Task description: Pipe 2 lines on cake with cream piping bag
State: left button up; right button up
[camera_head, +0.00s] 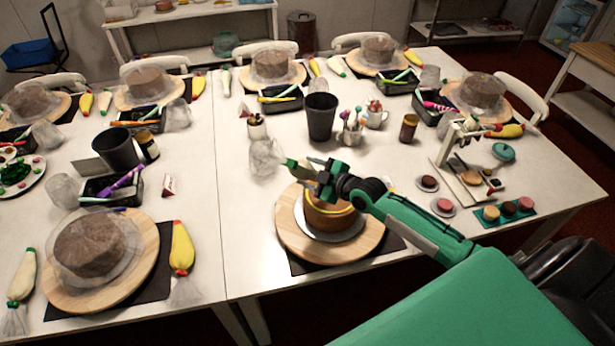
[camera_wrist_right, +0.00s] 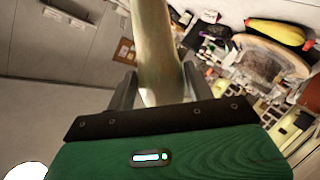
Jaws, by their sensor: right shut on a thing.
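The cake (camera_head: 328,212) is brown and stands on a silver board on a round wooden turntable (camera_head: 292,238) at the near middle of the table. A yellow line (camera_head: 312,205) shows on it; my arm covers part of its top. My right gripper (camera_head: 312,175) is over the cake's far left side, shut on a pale cream piping bag (camera_wrist_right: 153,50), which rises between the fingers in the right wrist view. In the head view the bag's green end (camera_head: 288,163) points left, with its clear plastic (camera_head: 266,156) beyond. My left gripper is not in view.
A black cup (camera_head: 321,116), pots of tools and a mug stand behind the cake. A white stand, small cakes and a green tray (camera_head: 507,212) are to the right. Another covered cake (camera_head: 90,245), with yellow and cream bags, sits left. Bare tabletop lies left of the turntable.

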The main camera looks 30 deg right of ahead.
jog(key=shift+w+d+b, duration=0.3)
jog(key=shift+d+b, duration=0.25)
jog(key=shift+d, duration=0.3)
jog(key=o, duration=0.5)
jog(key=shift+c, duration=0.8)
jog(key=shift+r, duration=0.15)
